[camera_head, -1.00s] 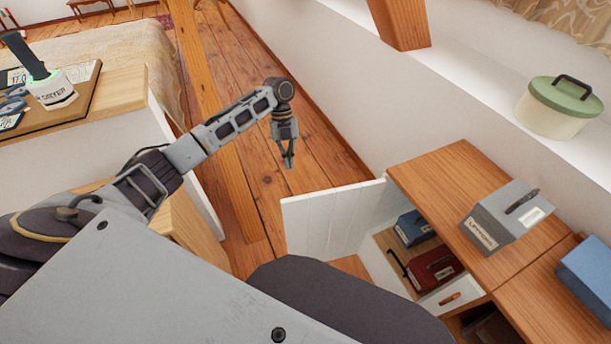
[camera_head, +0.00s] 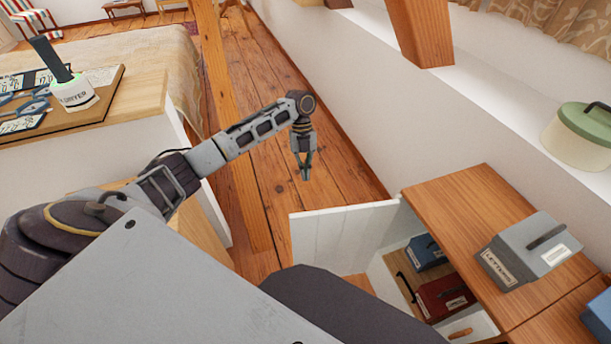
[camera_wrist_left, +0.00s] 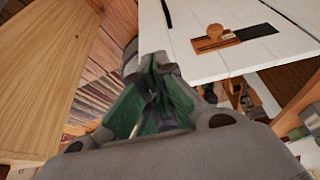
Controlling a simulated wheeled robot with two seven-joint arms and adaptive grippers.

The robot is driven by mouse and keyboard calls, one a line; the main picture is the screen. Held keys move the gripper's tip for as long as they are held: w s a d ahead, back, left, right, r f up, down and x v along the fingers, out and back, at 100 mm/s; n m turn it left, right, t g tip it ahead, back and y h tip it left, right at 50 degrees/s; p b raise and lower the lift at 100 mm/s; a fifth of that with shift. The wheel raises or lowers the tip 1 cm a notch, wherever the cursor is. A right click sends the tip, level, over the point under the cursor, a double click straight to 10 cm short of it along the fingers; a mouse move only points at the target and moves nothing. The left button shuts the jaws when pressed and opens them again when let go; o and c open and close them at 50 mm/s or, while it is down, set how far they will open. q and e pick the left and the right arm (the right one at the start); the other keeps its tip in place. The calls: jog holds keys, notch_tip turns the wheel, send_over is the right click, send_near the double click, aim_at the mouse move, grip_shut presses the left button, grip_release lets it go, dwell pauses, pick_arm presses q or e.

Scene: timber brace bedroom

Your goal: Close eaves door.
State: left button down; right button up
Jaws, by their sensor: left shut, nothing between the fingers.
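The eaves door (camera_head: 345,238) is a white panelled door standing open from the low wooden cabinet (camera_head: 470,205). It sticks out to the left of the cabinet opening. In the left wrist view the white door (camera_wrist_left: 215,50) shows at the upper right, with a wooden latch piece (camera_wrist_left: 225,38) and a dark plate on it. My left gripper (camera_head: 305,174) points down above the floor, beyond and above the door's free end, and is shut and empty. In the left wrist view its green-lined fingers (camera_wrist_left: 155,105) are together. My right gripper is out of view.
Inside the cabinet are a blue box (camera_head: 430,252) and a red box (camera_head: 440,296). A grey letters box (camera_head: 530,252) stands on top. A green-lidded pot (camera_head: 580,138) sits on the ledge.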

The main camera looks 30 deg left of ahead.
pick_arm(q)
jog(key=s+d+f, duration=0.4)
jog(key=s+f, duration=0.1)
jog(key=f, duration=0.3)
jog(key=shift+s+d, duration=0.3)
jog(key=shift+s, duration=0.1)
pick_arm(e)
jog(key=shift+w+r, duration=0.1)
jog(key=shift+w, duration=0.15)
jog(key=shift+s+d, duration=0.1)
